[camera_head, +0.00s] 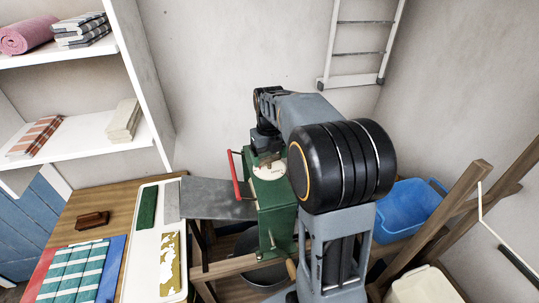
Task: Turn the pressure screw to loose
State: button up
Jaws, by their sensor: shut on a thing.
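The pressure screw sits on top of a green wringer frame (278,215) in the middle of the view. A pale round dial plate (268,170) with small marks lies on the frame's top, partly covered by my arm. My gripper (266,157) points down over the dial and is shut on the screw's handle at its centre. The fingertips and the screw are small and mostly hidden, so the screw's turn angle cannot be read.
A red bar (234,174) stands at the frame's left side. A grey board (218,200) and a white tray (146,270) lie left of it. A blue tub (410,208) and wooden beams (435,225) are at right. White shelves (85,135) stand at back left.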

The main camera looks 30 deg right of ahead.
aim_at(270, 157)
jog(key=shift+r+m, duration=0.1)
jog(key=shift+m, duration=0.2)
dwell(0.4)
jog(key=o, duration=0.7)
jog(key=shift+o, duration=0.2)
notch_tip(270, 157, up, 14)
